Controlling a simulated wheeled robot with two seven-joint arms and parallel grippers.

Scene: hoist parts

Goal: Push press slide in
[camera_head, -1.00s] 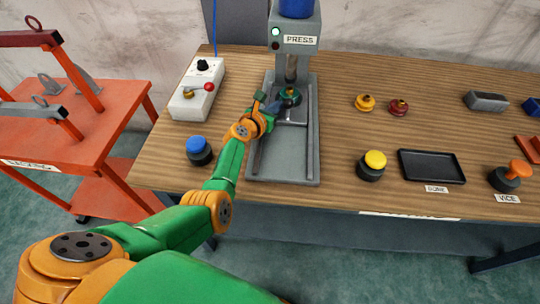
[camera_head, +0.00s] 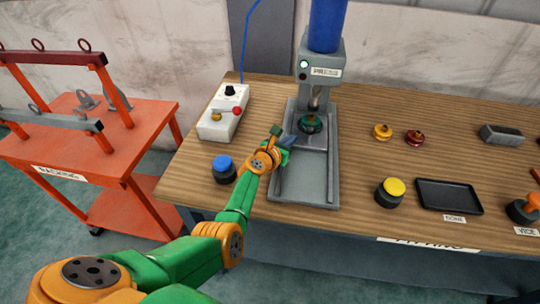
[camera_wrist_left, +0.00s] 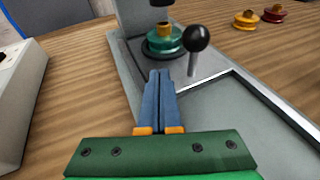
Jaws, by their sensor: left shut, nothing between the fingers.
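The grey press (camera_head: 318,70) with its blue cylinder stands at the back of the table. Its slide (camera_head: 306,141) is toward the back of the long grey bed, below the ram. A green wheel with a brass hub (camera_wrist_left: 165,38) sits on the slide. A black-knobbed handle (camera_wrist_left: 197,40) stands up from the slide. My left gripper (camera_head: 286,142) is shut and empty at the left front of the slide. In the left wrist view its blue fingers (camera_wrist_left: 160,76) point at the slide, just left of the handle. Contact cannot be told. My right gripper is out of view.
A white control box (camera_head: 223,113) and a blue button (camera_head: 224,168) stand left of the press. Right are yellow and red wheels (camera_head: 383,132), a yellow button (camera_head: 390,192) and a black tray (camera_head: 449,196). An orange cart (camera_head: 90,150) is at left.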

